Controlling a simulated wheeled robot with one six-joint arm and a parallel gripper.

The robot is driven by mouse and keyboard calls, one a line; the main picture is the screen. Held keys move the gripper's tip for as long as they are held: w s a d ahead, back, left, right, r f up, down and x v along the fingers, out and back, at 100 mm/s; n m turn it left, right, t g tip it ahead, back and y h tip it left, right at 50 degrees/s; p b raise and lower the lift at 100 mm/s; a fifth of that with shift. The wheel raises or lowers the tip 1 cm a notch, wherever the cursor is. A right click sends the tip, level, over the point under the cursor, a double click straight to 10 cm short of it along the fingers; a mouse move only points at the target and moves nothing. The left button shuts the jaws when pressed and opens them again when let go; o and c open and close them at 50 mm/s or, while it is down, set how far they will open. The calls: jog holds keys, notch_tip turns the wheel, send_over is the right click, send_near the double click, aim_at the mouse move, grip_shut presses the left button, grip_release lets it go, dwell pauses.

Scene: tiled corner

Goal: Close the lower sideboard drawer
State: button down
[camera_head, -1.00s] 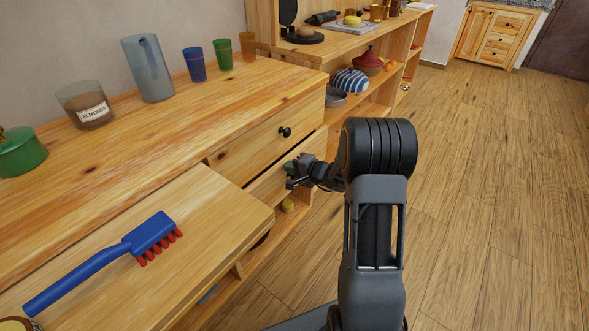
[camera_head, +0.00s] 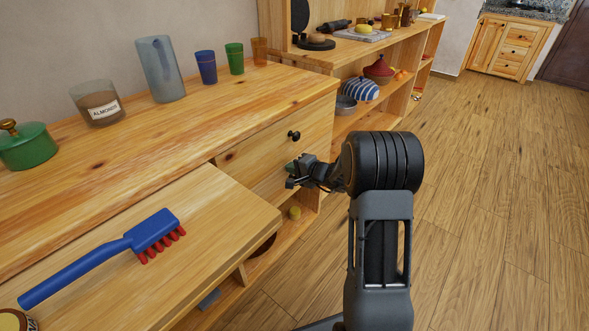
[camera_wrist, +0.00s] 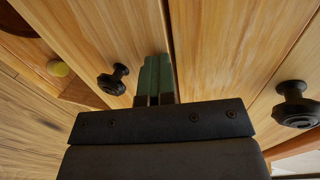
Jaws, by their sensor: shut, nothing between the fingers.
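The lower drawer (camera_head: 268,187) of the wooden sideboard shows in the head view below the upper drawer (camera_head: 262,150); its front looks flush or nearly so. In the wrist view the lower drawer front (camera_wrist: 95,35) with its black knob (camera_wrist: 113,79) lies left of a narrow dark gap. The upper drawer front (camera_wrist: 215,50) and its knob (camera_wrist: 296,105) lie to the right. My gripper (camera_head: 291,175) is at the lower drawer's front. Its green fingers (camera_wrist: 155,78) are shut and empty, beside the knob, seemingly touching the wood. The lower knob is hidden in the head view.
A lower wooden surface (camera_head: 215,215) with a blue brush (camera_head: 150,235) juts out at the left. A yellow object (camera_head: 295,212) sits on the open shelf below the drawers. Cups and a jar (camera_head: 100,105) stand on top. The floor (camera_head: 490,190) at the right is clear.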

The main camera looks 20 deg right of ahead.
jog(key=shift+s+d+f, duration=0.1)
jog(key=shift+s+d, duration=0.05)
jog(key=shift+s, duration=0.05)
jog(key=f+p+v, duration=0.1)
jog(key=v, duration=1.2)
jog(key=s+a+r+n+g+p, duration=0.35)
jog(key=s+a+r+p, duration=0.2)
jog(key=r+p, duration=0.3)
jog(key=s+a+r+n+g+p, duration=0.3)
jog(key=s+a+r+g+p, duration=0.3)
jog(key=r, duration=0.4)
jog(key=s+r+n+h+p, duration=0.2)
jog(key=s+r+h+p, duration=0.1)
jog(key=r+p, duration=0.5)
jog(key=s+r+n+h+p, duration=0.3)
jog(key=s+r+h+p, duration=0.1)
jog(key=r+p, duration=0.4)
jog(key=shift+s+r+t+h, duration=0.3)
jog(key=shift+s+r+t, duration=0.05)
jog(key=shift+s+r, duration=0.5)
